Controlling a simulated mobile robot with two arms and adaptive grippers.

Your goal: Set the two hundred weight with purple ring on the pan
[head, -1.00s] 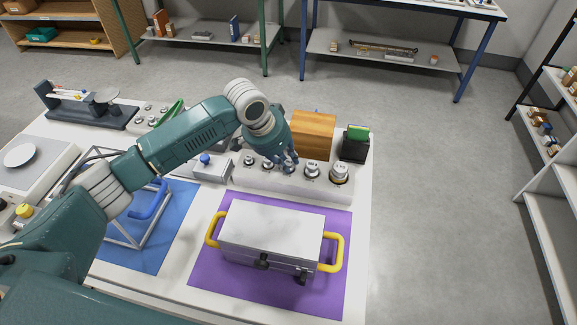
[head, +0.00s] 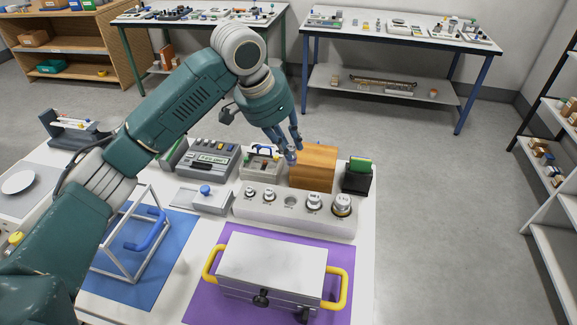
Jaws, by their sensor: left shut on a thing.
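My left gripper (head: 291,153) is shut on a small weight and holds it above the back of the weight stand (head: 252,209), in front of the wooden box. The fingers hide most of the weight, and I cannot make out a purple ring on it. The middle seat of the stand is empty; several metal weights, such as the large one at the right end (head: 342,205), stand in the other seats. A round pale pan (head: 18,182) lies at the far left of the table, partly near my arm. My right gripper is not in view.
A wooden box (head: 315,163) and a black holder (head: 358,177) stand behind the stand. A silver case with yellow handles (head: 270,262) lies on a purple mat (head: 228,247). A white frame with a blue handle (head: 146,232) stands on a blue mat (head: 182,238) beneath my arm.

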